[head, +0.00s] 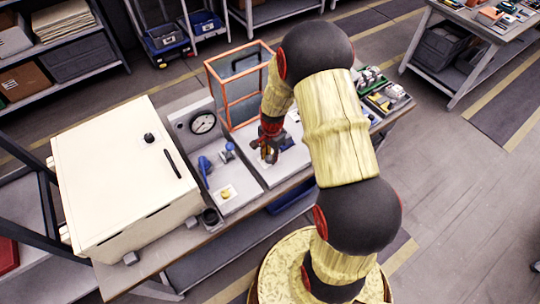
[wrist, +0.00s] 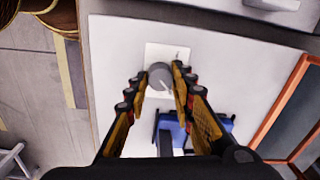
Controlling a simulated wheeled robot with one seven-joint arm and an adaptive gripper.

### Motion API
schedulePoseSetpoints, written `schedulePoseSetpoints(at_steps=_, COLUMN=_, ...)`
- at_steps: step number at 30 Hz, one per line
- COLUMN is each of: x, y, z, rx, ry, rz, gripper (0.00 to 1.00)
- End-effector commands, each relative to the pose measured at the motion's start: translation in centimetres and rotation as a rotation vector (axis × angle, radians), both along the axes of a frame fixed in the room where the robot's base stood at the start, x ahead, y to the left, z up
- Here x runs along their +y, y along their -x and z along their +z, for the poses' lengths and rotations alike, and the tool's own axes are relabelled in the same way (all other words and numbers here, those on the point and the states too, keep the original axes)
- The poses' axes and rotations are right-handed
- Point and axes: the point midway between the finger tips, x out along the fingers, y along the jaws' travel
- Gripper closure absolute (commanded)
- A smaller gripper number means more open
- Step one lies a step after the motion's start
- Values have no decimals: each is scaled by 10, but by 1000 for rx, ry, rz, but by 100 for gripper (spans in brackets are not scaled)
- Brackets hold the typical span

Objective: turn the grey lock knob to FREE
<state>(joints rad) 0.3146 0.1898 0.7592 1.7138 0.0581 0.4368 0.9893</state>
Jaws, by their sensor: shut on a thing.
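The grey lock knob (wrist: 158,75) is round and sits on a white label plate (wrist: 163,54) on a pale panel in the wrist view. A small pale mark shows on its lower right side; the label's lettering is too small to read. My gripper (wrist: 160,80) has its two fingers on either side of the knob, shut on it. In the head view my gripper (head: 268,152) is down at the pale panel, and it and my arm hide the knob.
An orange-framed guard (head: 225,93) stands just behind my gripper. A gauge unit (head: 203,123) with blue handles and a white cabinet (head: 115,165) stand to the left. A blue part (wrist: 172,128) lies under my fingers in the wrist view. Small items (head: 385,98) sit to the right.

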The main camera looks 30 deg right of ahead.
Motion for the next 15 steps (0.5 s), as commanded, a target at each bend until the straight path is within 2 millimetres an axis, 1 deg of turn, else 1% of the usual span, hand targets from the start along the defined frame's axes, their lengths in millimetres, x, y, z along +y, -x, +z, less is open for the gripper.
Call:
schedulePoseSetpoints(at_steps=6, x=0, y=0, z=0, rx=-1, ry=0, rz=-1, gripper=100)
schedulePoseSetpoints(at_steps=7, x=0, y=0, z=0, rx=-1, ry=0, rz=-1, gripper=74)
schedulePoseSetpoints(at_steps=15, x=0, y=0, z=0, rx=0, ry=0, rz=0, gripper=59)
